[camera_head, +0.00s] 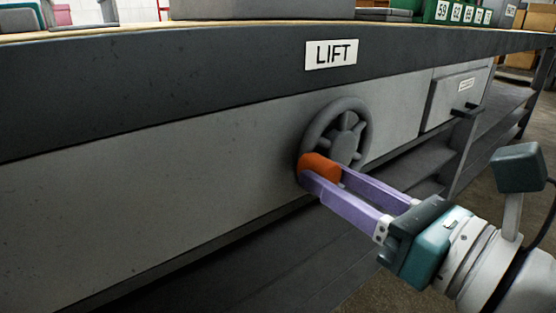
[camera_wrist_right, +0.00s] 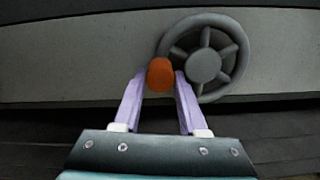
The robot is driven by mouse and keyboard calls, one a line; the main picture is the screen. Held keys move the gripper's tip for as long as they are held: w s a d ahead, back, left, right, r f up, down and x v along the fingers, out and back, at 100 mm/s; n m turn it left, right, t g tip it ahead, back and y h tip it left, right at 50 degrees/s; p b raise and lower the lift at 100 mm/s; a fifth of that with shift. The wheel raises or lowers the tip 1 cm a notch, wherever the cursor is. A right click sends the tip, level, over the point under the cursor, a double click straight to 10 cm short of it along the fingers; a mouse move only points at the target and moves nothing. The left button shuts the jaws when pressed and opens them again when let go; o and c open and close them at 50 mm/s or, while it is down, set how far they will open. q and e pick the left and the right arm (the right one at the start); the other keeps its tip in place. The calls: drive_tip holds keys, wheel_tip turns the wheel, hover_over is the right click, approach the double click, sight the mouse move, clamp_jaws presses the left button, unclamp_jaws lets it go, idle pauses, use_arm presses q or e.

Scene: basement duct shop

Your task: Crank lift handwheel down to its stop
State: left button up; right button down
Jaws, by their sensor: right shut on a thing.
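The grey spoked handwheel (camera_head: 349,126) is on the front panel of the bench, below the white LIFT label (camera_head: 331,54). Its orange crank knob (camera_head: 320,168) is at the wheel's lower left. My right gripper (camera_head: 322,173) comes in from the lower right, and its purple fingers are shut on the knob. In the right wrist view the knob (camera_wrist_right: 160,75) sits between the two fingertips, at the left edge of the wheel (camera_wrist_right: 205,62). The fingers hide part of the wheel's lower rim in the head view. My left gripper is not in view.
A drawer (camera_head: 456,97) with a dark handle (camera_head: 466,110) is right of the wheel. Open shelves lie under the bench (camera_head: 200,85). Green numbered bins (camera_head: 455,12) and a grey case (camera_head: 262,9) stand on the top. The panel left of the wheel is clear.

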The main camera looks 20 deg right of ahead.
drive_tip(key=shift+c, duration=2.2)
unclamp_jaws()
drive_tip(key=b+v, duration=0.1)
drive_tip(key=v, duration=0.9)
